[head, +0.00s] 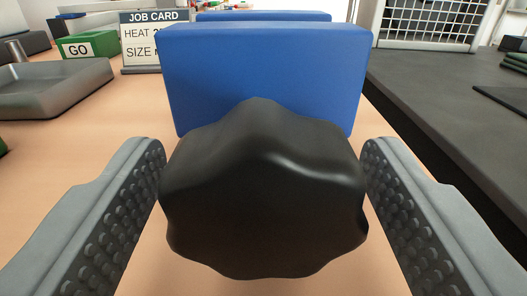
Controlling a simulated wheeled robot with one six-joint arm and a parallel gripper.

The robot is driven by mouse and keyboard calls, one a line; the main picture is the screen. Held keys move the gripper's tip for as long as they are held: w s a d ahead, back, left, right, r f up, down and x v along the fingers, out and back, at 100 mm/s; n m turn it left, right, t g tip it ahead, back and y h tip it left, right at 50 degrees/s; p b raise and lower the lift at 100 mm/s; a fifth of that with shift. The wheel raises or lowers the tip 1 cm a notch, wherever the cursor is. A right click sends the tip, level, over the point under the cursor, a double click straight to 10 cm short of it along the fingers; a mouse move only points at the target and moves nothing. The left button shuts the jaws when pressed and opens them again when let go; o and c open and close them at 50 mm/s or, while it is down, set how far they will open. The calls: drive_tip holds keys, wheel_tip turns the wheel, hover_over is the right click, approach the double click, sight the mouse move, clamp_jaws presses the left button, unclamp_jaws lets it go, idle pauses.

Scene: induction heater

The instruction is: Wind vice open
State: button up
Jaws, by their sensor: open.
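The vice shows as a blue block (265,65) with a second blue jaw (263,16) behind it. How wide the gap between the jaws is, I cannot tell. A black lobed knob (265,190) stands in front of the near blue block and hides its lower part. My gripper (265,200) is open, with one studded grey finger on each side of the knob. A narrow gap seems to show between each finger and the knob.
A job card (141,45) and a green GO block (88,45) stand at the back left. A grey metal tray (52,86) lies at the left. A dark surface (440,95) with a wire grille (428,22) behind it is at the right. Bare tabletop shows left of the vice.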

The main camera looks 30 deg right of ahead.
drive_tip(key=c, duration=1)
drive_tip(key=shift+n, duration=2.3)
drive_tip(key=o, duration=1)
drive_tip(key=shift+s, duration=0.1)
drive_tip(key=v, duration=1.7)
drive_tip(key=shift+a, duration=0.15)
